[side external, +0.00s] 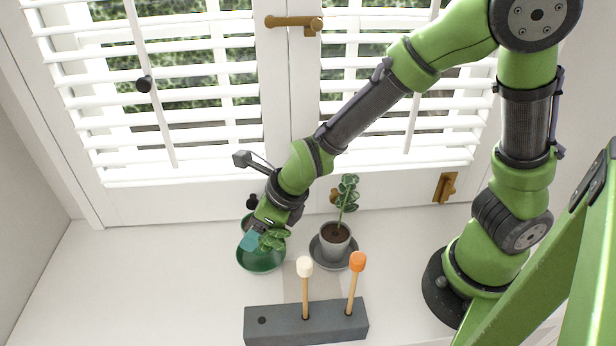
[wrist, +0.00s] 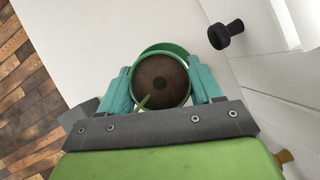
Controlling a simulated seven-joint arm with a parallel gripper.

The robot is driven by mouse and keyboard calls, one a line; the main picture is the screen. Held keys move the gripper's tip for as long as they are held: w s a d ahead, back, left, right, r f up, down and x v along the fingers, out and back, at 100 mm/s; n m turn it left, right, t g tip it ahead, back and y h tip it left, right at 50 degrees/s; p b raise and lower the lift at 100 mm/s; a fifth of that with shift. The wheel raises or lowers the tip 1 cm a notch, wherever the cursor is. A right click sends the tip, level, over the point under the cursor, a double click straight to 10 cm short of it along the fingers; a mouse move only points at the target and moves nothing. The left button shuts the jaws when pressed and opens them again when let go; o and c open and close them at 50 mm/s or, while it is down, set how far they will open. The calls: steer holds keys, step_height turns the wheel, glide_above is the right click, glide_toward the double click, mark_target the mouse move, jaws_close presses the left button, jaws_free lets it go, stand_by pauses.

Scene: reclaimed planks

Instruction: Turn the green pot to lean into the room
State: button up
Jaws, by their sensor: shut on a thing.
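The green pot (wrist: 188,92) stands on the sill, with dark soil and a green stem (wrist: 143,102) that shows at the lower left of the soil in the wrist view. In the side view my gripper (side external: 262,241) is at the saucer's upper part.
A grey pot (side external: 336,242) with an upright plant stands on a grey saucer (side external: 323,262) just right. In front is a dark grey block (side external: 275,325) holding a white-tipped stick (side external: 305,290) and an orange-tipped stick (side external: 353,290). Shuttered windows (side external: 170,70) stand behind. The sill's left is clear.

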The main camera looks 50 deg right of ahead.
steer(key=shift+w+f, duration=0.1)
steer(key=shift+w, duration=0.1)
steer(key=shift+f, duration=1.3)
steer(key=o, duration=1.5)
steer(key=shift+s, duration=0.1)
steer(key=shift+r, duration=0.1)
